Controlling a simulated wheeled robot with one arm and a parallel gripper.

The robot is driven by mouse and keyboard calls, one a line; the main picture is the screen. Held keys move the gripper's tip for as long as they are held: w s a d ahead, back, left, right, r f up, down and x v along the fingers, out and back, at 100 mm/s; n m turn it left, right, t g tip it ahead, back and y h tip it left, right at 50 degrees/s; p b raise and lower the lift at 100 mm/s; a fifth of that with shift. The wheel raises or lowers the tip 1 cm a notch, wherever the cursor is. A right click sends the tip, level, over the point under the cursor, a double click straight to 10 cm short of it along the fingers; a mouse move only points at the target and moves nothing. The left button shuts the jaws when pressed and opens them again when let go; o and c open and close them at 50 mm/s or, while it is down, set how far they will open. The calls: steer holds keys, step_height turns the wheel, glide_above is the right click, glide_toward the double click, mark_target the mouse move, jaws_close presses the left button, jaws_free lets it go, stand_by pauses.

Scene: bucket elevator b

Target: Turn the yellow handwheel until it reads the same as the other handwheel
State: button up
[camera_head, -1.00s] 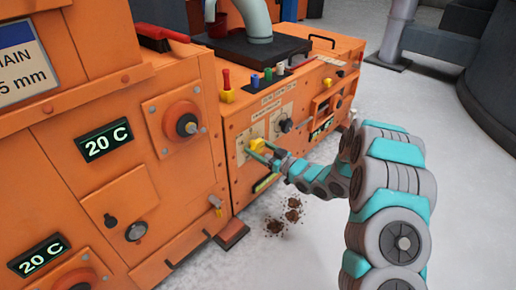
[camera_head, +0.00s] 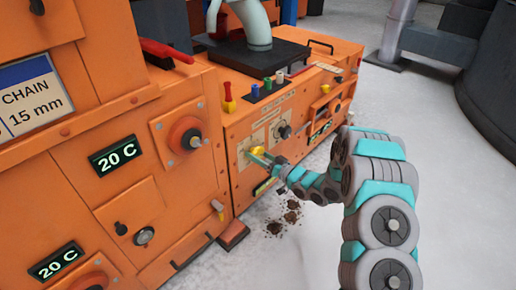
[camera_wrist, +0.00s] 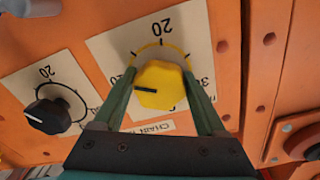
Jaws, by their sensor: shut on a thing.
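The yellow handwheel (camera_wrist: 162,84) sits on a white dial plate with numbers, on an orange panel. Its black mark points to the left in the wrist view, where the dial writing is upside down. My gripper (camera_wrist: 163,92) is shut on the handwheel, one finger on each side.
Orange machine housing with 20 C displays (camera_head: 117,156) and a round knob (camera_head: 187,136) stands to the left. A red bolt or knob (camera_wrist: 268,39) is right of the dial in the wrist view. Brown debris (camera_head: 283,220) lies on the otherwise clear floor below.

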steer(key=m+p, duration=0.3)
steer(key=shift+r, duration=0.3)
steer(key=shift+f+m+p, duration=0.15)
steer(key=shift+m+p, duration=0.65)
steer(key=shift+m, duration=0.6)
steer(key=o, duration=1.3)
steer(key=shift+f, duration=0.1)
steer(key=shift+b+v, duration=0.3)
steer(key=shift+v, duration=3.6)
